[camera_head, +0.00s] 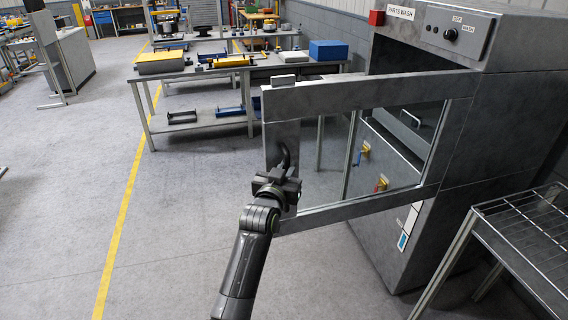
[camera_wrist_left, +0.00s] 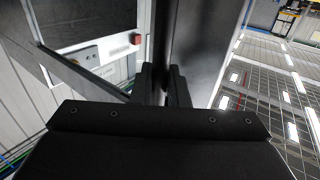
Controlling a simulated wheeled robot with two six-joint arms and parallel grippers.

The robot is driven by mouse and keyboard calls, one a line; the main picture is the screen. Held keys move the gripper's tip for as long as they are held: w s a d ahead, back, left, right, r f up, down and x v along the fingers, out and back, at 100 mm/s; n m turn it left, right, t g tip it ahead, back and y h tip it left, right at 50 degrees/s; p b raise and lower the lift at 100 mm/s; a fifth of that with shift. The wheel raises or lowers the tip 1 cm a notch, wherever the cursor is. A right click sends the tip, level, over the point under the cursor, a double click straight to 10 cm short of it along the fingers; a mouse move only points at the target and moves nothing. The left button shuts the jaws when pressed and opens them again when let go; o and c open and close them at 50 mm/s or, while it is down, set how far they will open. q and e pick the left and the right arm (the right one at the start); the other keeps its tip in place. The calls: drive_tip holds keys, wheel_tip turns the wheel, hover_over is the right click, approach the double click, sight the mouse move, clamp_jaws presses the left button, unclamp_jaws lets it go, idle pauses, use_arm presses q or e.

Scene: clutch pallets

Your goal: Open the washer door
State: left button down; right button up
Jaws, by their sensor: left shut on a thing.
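The washer door (camera_head: 365,95) is a grey metal frame around a window. It stands swung open, out from the parts washer (camera_head: 500,90) toward the left in the head view. My left gripper (camera_head: 281,172) is at the door's free edge, shut on the dark door handle (camera_head: 284,155). In the left wrist view the fingers (camera_wrist_left: 165,85) close around a dark upright bar, and the grip itself is partly hidden by the gripper body. The washer opening shows behind the door. My right gripper is not in view.
A wire-shelf rack (camera_head: 530,235) stands at the right, close to the washer. The floor at left is clear.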

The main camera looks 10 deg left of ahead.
use_arm(q)
drive_tip(key=shift+r, duration=0.1)
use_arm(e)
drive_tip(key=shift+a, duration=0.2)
use_arm(q)
drive_tip(key=c, duration=1.5)
unclamp_jaws()
drive_tip(key=shift+d, duration=0.2)
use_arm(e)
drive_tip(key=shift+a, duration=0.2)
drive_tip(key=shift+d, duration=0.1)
